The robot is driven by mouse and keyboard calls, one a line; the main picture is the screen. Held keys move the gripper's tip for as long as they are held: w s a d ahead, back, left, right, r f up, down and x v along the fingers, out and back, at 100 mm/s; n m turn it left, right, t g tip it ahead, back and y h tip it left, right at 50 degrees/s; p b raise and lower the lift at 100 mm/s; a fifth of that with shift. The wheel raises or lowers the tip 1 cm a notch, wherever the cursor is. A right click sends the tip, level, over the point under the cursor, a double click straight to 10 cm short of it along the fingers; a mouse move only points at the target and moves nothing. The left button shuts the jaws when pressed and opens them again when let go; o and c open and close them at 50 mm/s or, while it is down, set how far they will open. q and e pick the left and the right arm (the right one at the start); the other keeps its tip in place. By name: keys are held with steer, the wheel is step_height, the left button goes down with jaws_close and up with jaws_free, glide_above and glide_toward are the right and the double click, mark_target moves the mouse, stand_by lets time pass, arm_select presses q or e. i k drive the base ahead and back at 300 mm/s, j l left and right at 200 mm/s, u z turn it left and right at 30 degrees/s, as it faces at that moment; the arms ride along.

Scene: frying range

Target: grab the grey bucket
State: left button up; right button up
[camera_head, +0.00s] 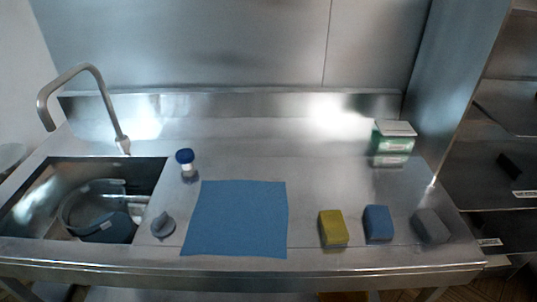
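A grey bucket (113,228) sits inside the sink basin (150,177) at the left. Its round rim shows, and its lower part looks dark blue-grey with a small pale label. The front edge of the sink hides some of its base. Neither of my grippers is in the head view, so their places relative to the bucket do not show.
A tall faucet (107,99) arches behind the sink. On the counter are a blue-capped jar (186,163), a grey knob-like piece (163,225), a blue cloth (237,218), yellow (332,228), blue (378,223) and grey (431,227) sponges, and a green-white box (392,138).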

mark_target(98, 210)
steer(key=u, duration=1.4)
